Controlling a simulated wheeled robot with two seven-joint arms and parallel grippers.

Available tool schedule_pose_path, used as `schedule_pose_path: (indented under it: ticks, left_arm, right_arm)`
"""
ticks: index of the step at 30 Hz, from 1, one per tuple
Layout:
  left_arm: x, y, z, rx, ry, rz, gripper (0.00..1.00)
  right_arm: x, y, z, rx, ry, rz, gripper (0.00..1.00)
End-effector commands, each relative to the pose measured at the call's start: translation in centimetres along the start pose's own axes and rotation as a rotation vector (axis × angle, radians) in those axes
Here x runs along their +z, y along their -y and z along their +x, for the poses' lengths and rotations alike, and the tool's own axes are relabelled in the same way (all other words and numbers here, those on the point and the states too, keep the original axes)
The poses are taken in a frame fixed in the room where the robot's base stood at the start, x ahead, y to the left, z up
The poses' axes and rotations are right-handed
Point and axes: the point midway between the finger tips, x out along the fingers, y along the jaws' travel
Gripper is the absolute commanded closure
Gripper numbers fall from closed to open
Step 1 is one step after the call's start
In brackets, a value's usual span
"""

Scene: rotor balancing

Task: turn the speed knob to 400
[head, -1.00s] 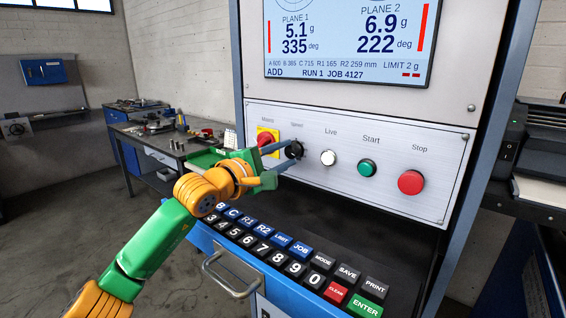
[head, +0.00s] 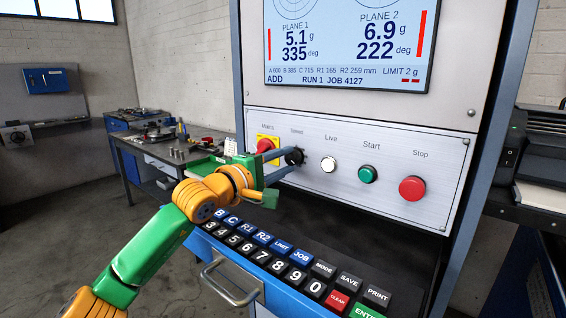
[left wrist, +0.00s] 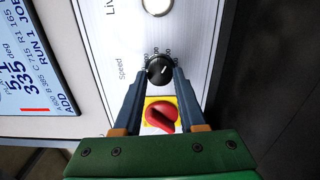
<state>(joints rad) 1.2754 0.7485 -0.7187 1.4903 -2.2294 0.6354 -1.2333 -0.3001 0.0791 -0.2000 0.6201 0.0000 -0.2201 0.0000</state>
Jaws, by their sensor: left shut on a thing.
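The black speed knob (head: 294,157) sits on the silver control panel between the red-and-yellow mains switch (head: 267,146) and the white Live lamp (head: 328,164). In the left wrist view the knob (left wrist: 160,68) shows a white pointer line and a small number scale around it, too small to read surely. My left gripper (head: 287,160) has its two fingers on either side of the knob and is shut on it. It also shows in the left wrist view (left wrist: 160,75), reaching past the mains switch (left wrist: 160,115). My right gripper is not in view.
The green Start button (head: 368,174) and red Stop button (head: 411,188) are to the right on the panel. A keypad (head: 270,250) lies below the arm. The screen (head: 345,40) above reads RUN 1 JOB 4127. A bench (head: 160,150) stands at the left.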

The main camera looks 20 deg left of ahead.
Motion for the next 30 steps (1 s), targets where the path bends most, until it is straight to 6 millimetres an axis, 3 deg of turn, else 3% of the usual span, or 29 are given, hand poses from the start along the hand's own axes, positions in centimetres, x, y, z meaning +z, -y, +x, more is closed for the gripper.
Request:
schedule_pose_path:
  ticks: [1,2,5,14,24,30]
  left_arm:
    - [0.0,-0.2,0.0,0.005,0.000,0.000,1.00]
    - [0.0,-0.2,0.0,0.005,0.000,0.000,0.57]
    - [0.0,-0.2,0.0,0.004,0.000,0.000,0.30]
    - [0.0,0.0,-0.2,0.002,0.000,0.000,0.30]
    - [-0.1,0.3,-6.3,0.004,-0.001,0.001,0.30]
    - [0.0,-0.1,-7.1,0.002,0.001,-0.001,0.30]
  right_arm:
    - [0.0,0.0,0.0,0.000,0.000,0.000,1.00]
    - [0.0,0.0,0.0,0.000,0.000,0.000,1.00]
    - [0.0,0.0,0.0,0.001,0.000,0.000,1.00]
    - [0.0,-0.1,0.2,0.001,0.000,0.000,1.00]
    - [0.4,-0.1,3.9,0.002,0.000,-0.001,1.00]
    - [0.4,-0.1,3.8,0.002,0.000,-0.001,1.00]
